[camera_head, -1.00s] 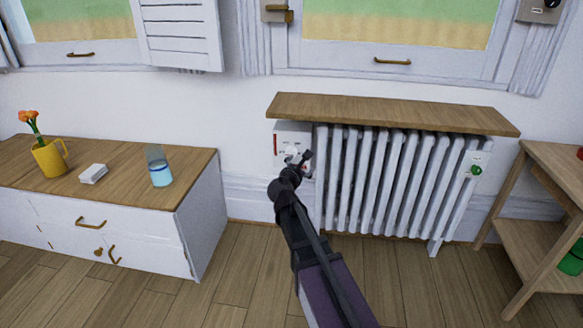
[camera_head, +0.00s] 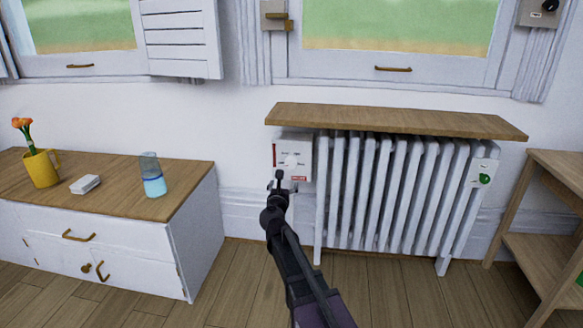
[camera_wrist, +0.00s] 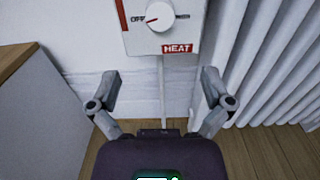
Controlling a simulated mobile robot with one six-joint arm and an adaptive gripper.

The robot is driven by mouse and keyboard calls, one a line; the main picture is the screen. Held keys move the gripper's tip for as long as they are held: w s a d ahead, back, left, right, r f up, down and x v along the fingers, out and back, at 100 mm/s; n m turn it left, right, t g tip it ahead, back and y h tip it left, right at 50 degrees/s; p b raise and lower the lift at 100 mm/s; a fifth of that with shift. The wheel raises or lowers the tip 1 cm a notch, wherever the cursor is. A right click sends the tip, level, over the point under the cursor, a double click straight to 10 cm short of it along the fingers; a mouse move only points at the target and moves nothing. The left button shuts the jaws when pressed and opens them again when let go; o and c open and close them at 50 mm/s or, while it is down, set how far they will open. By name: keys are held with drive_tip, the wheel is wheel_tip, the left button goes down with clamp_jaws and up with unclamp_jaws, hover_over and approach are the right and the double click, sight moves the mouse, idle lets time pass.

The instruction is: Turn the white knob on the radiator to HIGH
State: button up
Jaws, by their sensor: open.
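The white knob (camera_wrist: 160,17) is round and sits on a white control box (camera_wrist: 135,42) marked HEAT in red. In the wrist view its dark pointer line is toward the left, at the OFF label; the box's top is cut off. In the head view the box (camera_head: 283,150) is at the left end of the white radiator (camera_head: 385,190), with the knob (camera_head: 291,160) on its front. My gripper (camera_wrist: 158,82) is open and empty, its fingers spread wide, below and short of the box and apart from the knob. In the head view my gripper (camera_head: 278,183) is just below the box.
A wooden shelf (camera_head: 400,121) juts out above the radiator and box. A green knob (camera_head: 485,179) is at the radiator's right end. A cabinet (camera_head: 190,228) stands left, bearing a glass, a white block and a yellow mug. A wooden stand (camera_head: 545,225) is right.

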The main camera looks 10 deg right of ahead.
sight(290, 166)
drive_tip(key=shift+w, duration=0.15)
drive_tip(key=x, duration=1.3)
drive_tip(key=shift+w+d+f, duration=0.1)
drive_tip(key=shift+w, duration=0.15)
